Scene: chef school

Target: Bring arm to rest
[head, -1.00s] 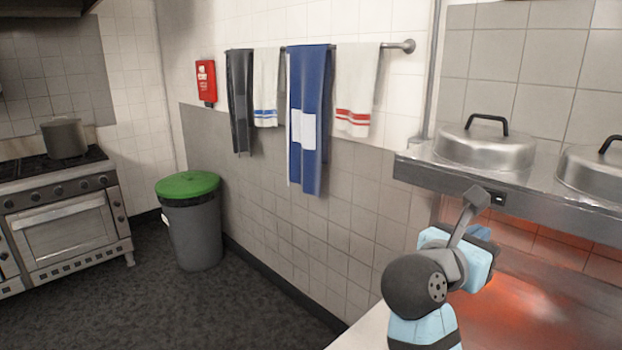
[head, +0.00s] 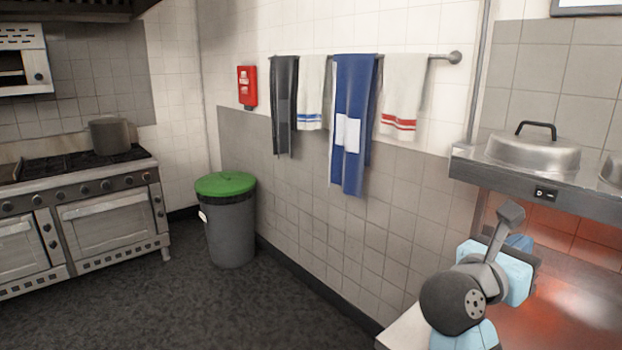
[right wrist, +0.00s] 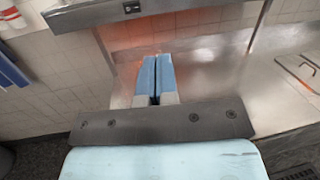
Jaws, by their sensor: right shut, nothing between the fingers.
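My right arm comes up from the lower right of the head view, with blue and dark grey links. My right gripper shows in the right wrist view (right wrist: 155,76), its two blue fingers side by side and touching, with nothing between them. Beyond the fingers is a steel surface with an orange glow above it. In the head view the fingers are largely hidden behind the wrist links. My left gripper is in neither view.
A steel shelf (head: 560,187) with a domed lid (head: 533,154) hangs just above my right arm. Towels (head: 352,110) hang from a wall rail. A green-lidded bin (head: 230,225) stands by the wall, and a stove (head: 105,215) is at left. The floor between is clear.

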